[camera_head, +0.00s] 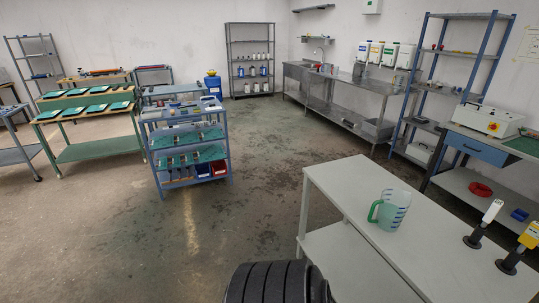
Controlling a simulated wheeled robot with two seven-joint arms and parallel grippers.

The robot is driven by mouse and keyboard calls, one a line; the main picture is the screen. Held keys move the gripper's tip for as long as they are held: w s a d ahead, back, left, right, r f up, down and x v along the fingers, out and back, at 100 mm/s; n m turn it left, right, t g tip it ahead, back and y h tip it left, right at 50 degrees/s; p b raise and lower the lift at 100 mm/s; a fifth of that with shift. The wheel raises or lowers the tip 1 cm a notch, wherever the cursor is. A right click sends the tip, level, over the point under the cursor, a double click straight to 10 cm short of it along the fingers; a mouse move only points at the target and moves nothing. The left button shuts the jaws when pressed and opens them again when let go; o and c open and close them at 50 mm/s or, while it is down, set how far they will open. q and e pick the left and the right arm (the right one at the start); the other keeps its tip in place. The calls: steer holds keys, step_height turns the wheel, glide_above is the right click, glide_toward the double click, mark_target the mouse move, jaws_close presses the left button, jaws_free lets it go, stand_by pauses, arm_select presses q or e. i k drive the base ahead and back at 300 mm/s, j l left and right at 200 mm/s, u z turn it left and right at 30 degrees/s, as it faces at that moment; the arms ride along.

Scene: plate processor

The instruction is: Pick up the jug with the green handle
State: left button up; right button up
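The jug with the green handle (394,211) stands upright on the white table at the right. It is a clear jug with dark blue markings, and its green handle faces left. A black ribbed part of my own body shows at the bottom middle, below and left of the jug and apart from it. Neither of my grippers can be made out in this view.
The white table (345,191) also bears a white-topped tool (484,222) and a yellow-topped tool (524,244), right of the jug. A blue cart (187,150) stands left of centre. The floor (262,190) between cart and table is clear.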

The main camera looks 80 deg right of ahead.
mark_target(386, 212)
steer(key=z, duration=3.75)
steer(key=l+u, duration=0.1)
steer(key=u, duration=5.15)
steer(key=z, duration=5.15)
